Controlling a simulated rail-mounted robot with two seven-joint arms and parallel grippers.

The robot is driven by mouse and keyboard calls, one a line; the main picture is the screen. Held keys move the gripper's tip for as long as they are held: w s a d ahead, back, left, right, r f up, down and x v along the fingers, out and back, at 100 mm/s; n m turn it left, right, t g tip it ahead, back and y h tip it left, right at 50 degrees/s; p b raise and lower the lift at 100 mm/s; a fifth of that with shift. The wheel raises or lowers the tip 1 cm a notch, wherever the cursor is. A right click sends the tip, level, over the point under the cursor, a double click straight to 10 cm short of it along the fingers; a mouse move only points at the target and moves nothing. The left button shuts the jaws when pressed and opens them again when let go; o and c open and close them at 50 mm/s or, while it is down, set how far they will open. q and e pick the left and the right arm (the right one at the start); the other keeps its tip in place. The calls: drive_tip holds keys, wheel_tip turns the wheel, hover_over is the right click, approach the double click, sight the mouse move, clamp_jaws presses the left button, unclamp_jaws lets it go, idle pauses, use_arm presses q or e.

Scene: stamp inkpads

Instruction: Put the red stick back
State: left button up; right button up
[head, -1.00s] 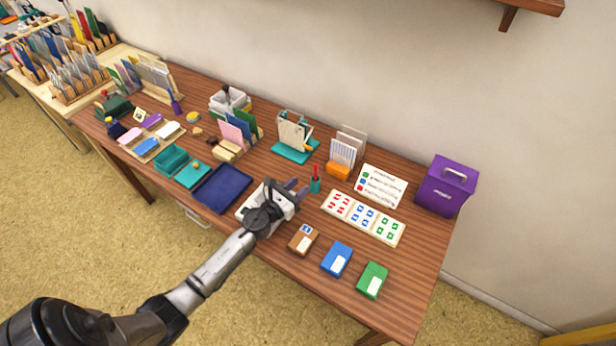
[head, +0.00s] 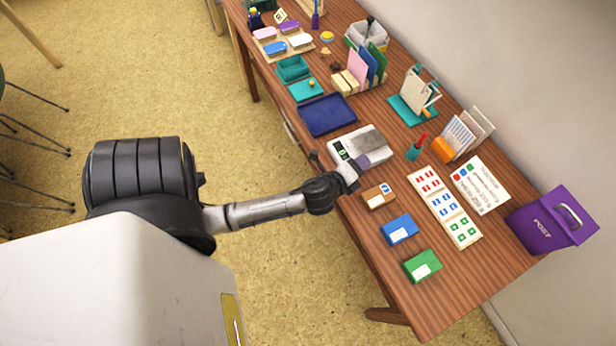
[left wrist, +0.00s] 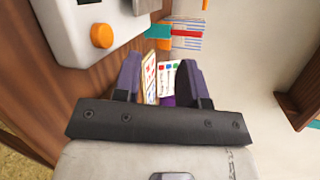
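The red stick (head: 422,140) stands slightly tilted in a small teal cup (head: 413,154), to the right of the white scale (head: 366,143). In the left wrist view the red stick (left wrist: 186,33) points sideways out of the teal cup (left wrist: 158,32), beyond the fingers. My left gripper (head: 360,164) is at the scale's near right corner, short of the cup. In the left wrist view my left gripper (left wrist: 159,60) has its two dark purple fingers spread with nothing held between them. My right gripper is not in view.
Brown (head: 378,196), blue (head: 399,230) and green (head: 422,266) boxes line the table's near edge. An orange holder with cards (head: 459,138) is behind the cup.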

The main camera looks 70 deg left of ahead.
use_arm(q)
drive_tip(key=s+d+f+n+g+h, duration=0.1)
drive_tip(key=s+d+n+g+h, duration=0.2)
drive_tip(key=s, duration=0.6)
drive_tip(key=s+d+f+n+g+h, duration=0.1)
drive_tip(key=s+d+n+g+h, duration=0.2)
drive_tip(key=s+d+n+g, duration=0.3)
drive_tip(key=s+d+n, duration=0.4)
drive_tip(key=d, duration=0.1)
drive_tip(key=shift+s+d+n+g+h, duration=0.15)
drive_tip(key=shift+d+n+g+h, duration=0.15)
drive_tip(key=shift+g+h, duration=0.1)
drive_tip(key=shift+f, duration=0.15)
